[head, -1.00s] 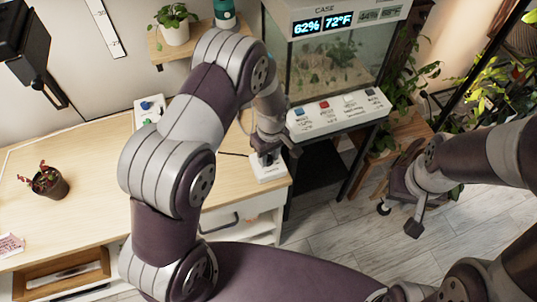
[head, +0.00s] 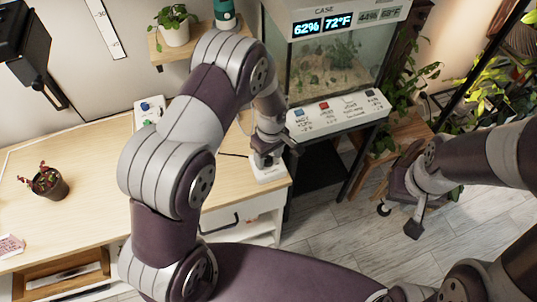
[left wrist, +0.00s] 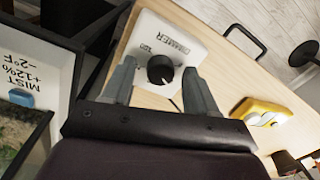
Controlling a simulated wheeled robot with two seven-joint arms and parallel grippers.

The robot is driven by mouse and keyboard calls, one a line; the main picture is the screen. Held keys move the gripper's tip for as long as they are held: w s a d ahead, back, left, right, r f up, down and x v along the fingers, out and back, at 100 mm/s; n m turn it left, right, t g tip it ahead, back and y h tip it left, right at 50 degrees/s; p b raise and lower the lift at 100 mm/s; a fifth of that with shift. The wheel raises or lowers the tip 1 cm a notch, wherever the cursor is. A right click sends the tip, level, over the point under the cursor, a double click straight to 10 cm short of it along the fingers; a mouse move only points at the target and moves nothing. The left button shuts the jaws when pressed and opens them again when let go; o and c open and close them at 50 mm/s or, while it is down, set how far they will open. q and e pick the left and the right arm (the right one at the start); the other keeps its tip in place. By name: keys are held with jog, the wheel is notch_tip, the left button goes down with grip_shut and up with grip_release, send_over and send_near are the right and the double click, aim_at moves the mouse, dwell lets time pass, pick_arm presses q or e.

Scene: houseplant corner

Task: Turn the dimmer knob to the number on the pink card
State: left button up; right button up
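The dimmer is a white box (head: 268,174) on the right end of the wooden desk. In the left wrist view the box (left wrist: 197,48) shows the word DIMMER and a 100 mark. Its round black knob (left wrist: 160,70) has a pale mark near its lower right edge. My left gripper (left wrist: 161,88) is open, its fingers apart on either side of the knob; I cannot tell whether they touch it. In the head view this gripper (head: 264,158) is above the box. The pink card (head: 10,246) lies at the desk's left edge, its number too small to read. My right gripper (head: 399,218) looks open and empty, over the floor.
A glass case (head: 330,65) with a button panel (head: 338,114) stands right of the dimmer. A potted red plant (head: 47,183) is on the desk (head: 85,190). A yellow device (left wrist: 262,112) shows in the left wrist view. A drawer handle (left wrist: 245,40) is near the box.

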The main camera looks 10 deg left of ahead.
aim_at(270, 158)
pick_arm(q)
notch_tip(270, 158, up, 13)
jog(key=b, duration=0.1)
jog(key=shift+w+d+f, duration=0.15)
jog(key=shift+w+d, duration=0.05)
jog(key=shift+w, duration=0.05)
dwell(0.3)
